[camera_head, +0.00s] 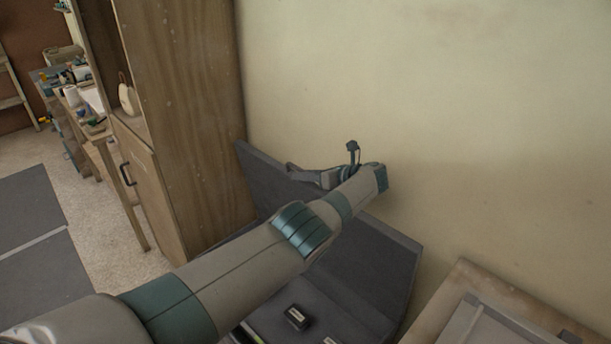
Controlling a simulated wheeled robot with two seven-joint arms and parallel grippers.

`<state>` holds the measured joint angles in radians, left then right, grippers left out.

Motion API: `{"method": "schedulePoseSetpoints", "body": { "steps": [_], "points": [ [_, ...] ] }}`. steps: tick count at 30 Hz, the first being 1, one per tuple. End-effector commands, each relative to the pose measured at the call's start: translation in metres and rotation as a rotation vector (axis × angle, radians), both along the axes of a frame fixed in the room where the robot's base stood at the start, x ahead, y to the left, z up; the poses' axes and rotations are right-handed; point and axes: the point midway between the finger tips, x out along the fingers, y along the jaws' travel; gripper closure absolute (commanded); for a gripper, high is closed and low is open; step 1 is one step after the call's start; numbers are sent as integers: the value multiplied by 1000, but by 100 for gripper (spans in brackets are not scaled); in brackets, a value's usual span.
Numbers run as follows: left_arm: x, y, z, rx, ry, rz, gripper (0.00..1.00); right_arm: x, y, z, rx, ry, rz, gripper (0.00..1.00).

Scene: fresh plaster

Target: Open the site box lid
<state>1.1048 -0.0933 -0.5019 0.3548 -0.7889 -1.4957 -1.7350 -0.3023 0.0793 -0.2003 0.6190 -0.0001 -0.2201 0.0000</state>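The site box (352,322) is dark grey and stands against the wall, partly hidden behind my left arm. Its lid (388,262) stands raised at the back, close to the wall, and the inside of the box is exposed. Small black items (297,318) lie inside. My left arm crosses the picture from the lower left, over the box. My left gripper (303,175) is at the upper edge of the lid, seen small and side-on; I cannot tell whether its fingers touch the lid or are open or shut. My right gripper is out of view.
A tall wooden cabinet (190,120) stands directly left of the box. A cluttered wooden bench (90,130) is farther left. A wooden-edged piece with a grey panel (490,328) is at the lower right. Open floor with a dark mat (35,240) lies at left.

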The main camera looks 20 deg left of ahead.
Motion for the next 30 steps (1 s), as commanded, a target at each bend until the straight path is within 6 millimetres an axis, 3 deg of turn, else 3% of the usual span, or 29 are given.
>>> {"method": "schedulePoseSetpoints", "body": {
  "steps": [11, 19, 30],
  "points": [
    [-3, -15, 7, 1, -2, -2, 82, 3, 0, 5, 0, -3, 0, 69],
    [-14, -54, 22, -1, -3, -3, 82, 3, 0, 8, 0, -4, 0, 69],
    [-34, -121, 48, 0, -2, -3, 82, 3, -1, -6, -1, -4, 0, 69]
  ]
}}
